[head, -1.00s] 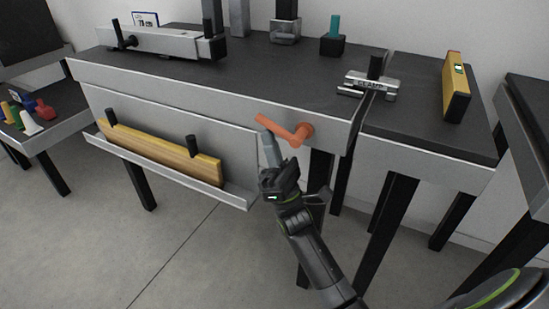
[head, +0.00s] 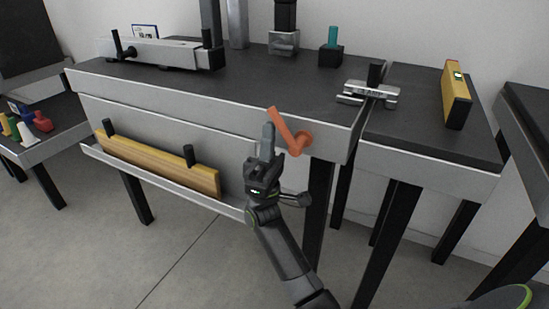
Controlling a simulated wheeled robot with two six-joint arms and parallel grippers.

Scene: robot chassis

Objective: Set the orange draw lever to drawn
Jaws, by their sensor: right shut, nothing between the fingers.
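The orange draw lever (head: 285,130) is on the front face of the workbench, near its right corner. Its hub is at the lower right and its arm points up and to the left, with the tip a little above the bench's front edge. My right gripper (head: 268,136) is shut and empty, pointing upward just left of the lever arm. Its fingertips are beside the lever; I cannot tell whether they touch it. My left gripper is not in view.
A tray (head: 165,180) with a wooden board (head: 155,164) hangs on the bench front at left. Open floor lies in front of the bench.

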